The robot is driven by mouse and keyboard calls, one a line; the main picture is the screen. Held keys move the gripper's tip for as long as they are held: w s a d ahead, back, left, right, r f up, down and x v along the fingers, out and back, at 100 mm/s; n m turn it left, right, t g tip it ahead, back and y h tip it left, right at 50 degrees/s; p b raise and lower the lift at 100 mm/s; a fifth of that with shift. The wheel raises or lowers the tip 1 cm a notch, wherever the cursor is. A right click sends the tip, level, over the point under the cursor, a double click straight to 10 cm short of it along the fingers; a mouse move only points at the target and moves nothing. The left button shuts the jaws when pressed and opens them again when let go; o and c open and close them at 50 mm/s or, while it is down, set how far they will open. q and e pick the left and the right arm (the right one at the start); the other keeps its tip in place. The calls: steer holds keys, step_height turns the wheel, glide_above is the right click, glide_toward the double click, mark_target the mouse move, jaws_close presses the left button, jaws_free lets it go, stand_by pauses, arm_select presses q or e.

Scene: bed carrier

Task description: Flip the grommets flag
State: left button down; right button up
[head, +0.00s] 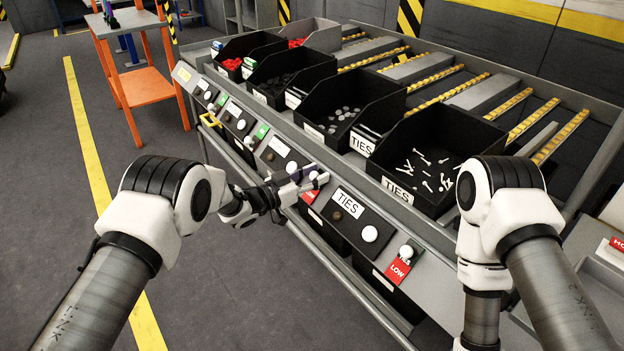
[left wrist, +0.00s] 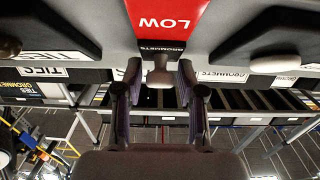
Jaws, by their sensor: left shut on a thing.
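The grommets flag (left wrist: 165,18) fills the top middle of the left wrist view. It is red, reads LOW upside down, and has a dark GROMMETS label beneath. In the head view its red part (head: 310,196) is mostly hidden by my left gripper. My left gripper (head: 300,183) is at the sloped front panel of the rack. In the left wrist view its two fingers (left wrist: 160,80) are on either side of a small pale knob (left wrist: 160,74) below the label, shut on it. My right arm shows at the right of the head view, but its gripper is out of the picture.
Black bins (head: 351,133) of small parts stand along the rack above the panel. A second red LOW flag (head: 399,271) is to the right, and a green flag (head: 262,132) to the left. White knobs (head: 370,234) stick out nearby.

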arm_select(q)
steer(key=c, duration=1)
jaws_free()
steer(key=shift+w+r, duration=0.1)
steer(key=shift+r, duration=0.15)
steer(key=shift+c, duration=0.2)
steer(key=shift+o, duration=0.4)
steer(key=shift+d+f, duration=0.1)
steer(key=shift+d, duration=0.1)
steer(key=shift+a, duration=0.1)
steer(key=v, duration=1.1)
steer(key=shift+s+a, duration=0.25)
steer(key=shift+a, duration=0.05)
